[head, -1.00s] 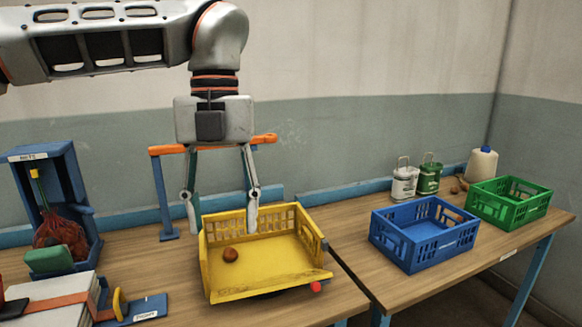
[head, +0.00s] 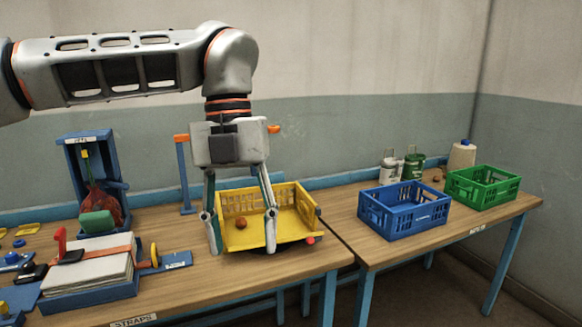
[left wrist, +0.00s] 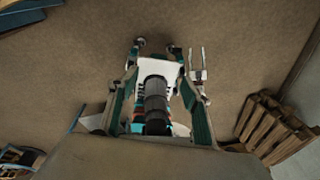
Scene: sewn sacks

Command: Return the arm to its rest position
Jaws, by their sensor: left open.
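My left gripper (head: 243,243) points down at the yellow crate (head: 296,226) on the near table, its two fingers spread and empty. One finger is in front of the crate's left end and the other overlaps its inside in the picture; I cannot tell how high they are. A round brown thing (head: 242,223) lies in the crate. In the left wrist view, teal finger parts (left wrist: 190,98) stand apart, with a dark ribbed cylinder between them. My right gripper is not in view.
A blue crate (head: 400,222) and a green crate (head: 483,196) stand on the right table, with cans (head: 413,166) behind. A blue stand with a filled net (head: 105,206) and a strapped stack (head: 88,266) are on the left. A wooden slatted thing (left wrist: 270,125) shows in the wrist view.

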